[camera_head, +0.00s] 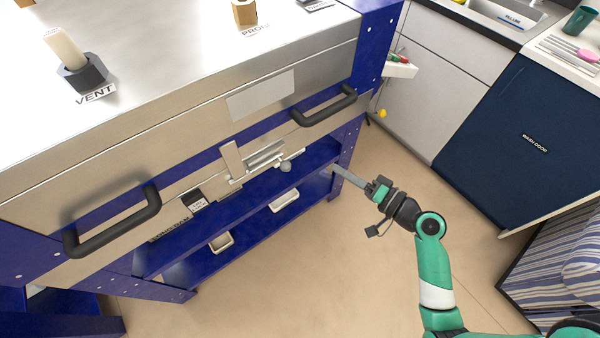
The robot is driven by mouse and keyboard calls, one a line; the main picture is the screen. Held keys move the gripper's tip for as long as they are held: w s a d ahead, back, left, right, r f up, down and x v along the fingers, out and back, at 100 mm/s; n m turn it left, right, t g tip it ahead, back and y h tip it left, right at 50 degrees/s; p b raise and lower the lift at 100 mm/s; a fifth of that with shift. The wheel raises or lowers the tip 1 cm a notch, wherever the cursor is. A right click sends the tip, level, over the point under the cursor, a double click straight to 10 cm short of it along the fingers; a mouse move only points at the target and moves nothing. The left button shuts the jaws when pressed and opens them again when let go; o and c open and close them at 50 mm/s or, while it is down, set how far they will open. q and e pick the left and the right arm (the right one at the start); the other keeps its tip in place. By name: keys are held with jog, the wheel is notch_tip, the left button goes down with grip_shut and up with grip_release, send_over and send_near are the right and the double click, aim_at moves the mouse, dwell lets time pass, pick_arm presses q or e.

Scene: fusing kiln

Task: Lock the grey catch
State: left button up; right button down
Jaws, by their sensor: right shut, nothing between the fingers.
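The grey catch (262,158) is on the front of the steel kiln, below the lid edge and between two black handles. It has an upright flat plate, a horizontal bar and a round knob (286,166) at its right end. My right gripper (336,171) comes in from the lower right. Its fingers are shut and empty, pointing left toward the knob, with a gap between them. Whether the catch's bar is fully engaged is too small to tell. My left gripper is not in view.
The black handles (116,222) and (324,106) stick out from the kiln front (180,150). A blue shelf frame (240,215) with small trays lies below. A navy wash door (520,135) stands at the right. The floor (320,260) between is clear.

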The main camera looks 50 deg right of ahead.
jog(key=shift+d+r, duration=0.1)
jog(key=w+a+f+b, duration=0.3)
jog(key=w+a, duration=0.1)
jog(key=w, duration=0.6)
jog(key=shift+w+b, duration=0.35)
jog(key=shift+b, duration=0.05)
